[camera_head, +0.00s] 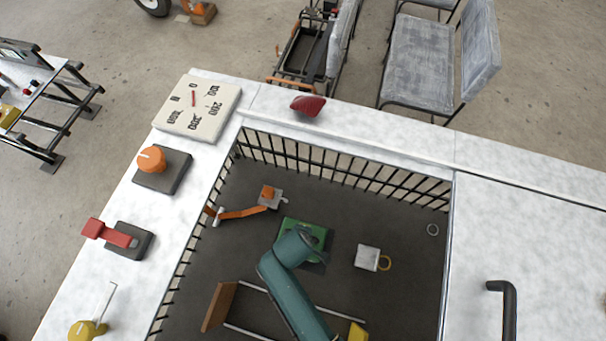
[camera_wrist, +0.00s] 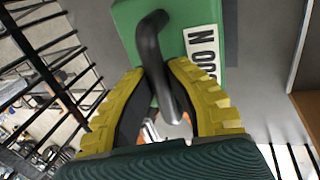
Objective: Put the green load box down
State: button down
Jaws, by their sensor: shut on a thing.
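The green load box (camera_wrist: 180,22) fills the upper middle of the wrist view. It has a curved black handle (camera_wrist: 151,55) and a white label with dark lettering (camera_wrist: 201,45). My gripper (camera_wrist: 156,78) has its yellow ridged fingers on both sides of the handle and is shut on it. In the head view the green box (camera_head: 319,235) shows partly behind my teal arm, over the dark recessed floor (camera_head: 390,215). My arm hides the fingers there. I cannot tell whether the box touches the surface below it.
A white block with a yellow ring (camera_head: 367,257), an orange-and-grey part (camera_head: 269,196) and a brown board (camera_head: 219,306) lie around the box. Black railings (camera_head: 300,157) edge the recess. Controls, including an orange knob (camera_head: 152,158) and red lever (camera_head: 110,233), stand on the left white ledge.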

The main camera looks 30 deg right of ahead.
jog(key=c, duration=1.2)
grip_release()
jog(key=shift+o, duration=0.2)
jog(key=p+v, duration=0.2)
jog(key=v, duration=1)
jog(key=w+r+m+t, duration=0.2)
jog(key=w+r+t, duration=0.25)
jog(key=r, duration=0.55)
jog(key=w+a+r+m+t+y, duration=0.1)
jog(key=w+r+t, duration=0.2)
jog(key=w+r, duration=0.5)
jog(key=w+r+m+t, duration=0.2)
jog(key=w+r+t, duration=0.2)
jog(key=r, duration=0.8)
jog(key=s+r+m+t, duration=0.1)
jog(key=s+r+t, duration=0.2)
jog(key=r, duration=1)
jog(key=s+r+m+t+y, duration=0.1)
jog(key=r+t, duration=0.4)
jog(key=r, duration=0.8)
jog(key=shift+s+m+t, duration=0.35)
jog(key=shift+s+m, duration=0.15)
jog(key=shift+s, duration=0.6)
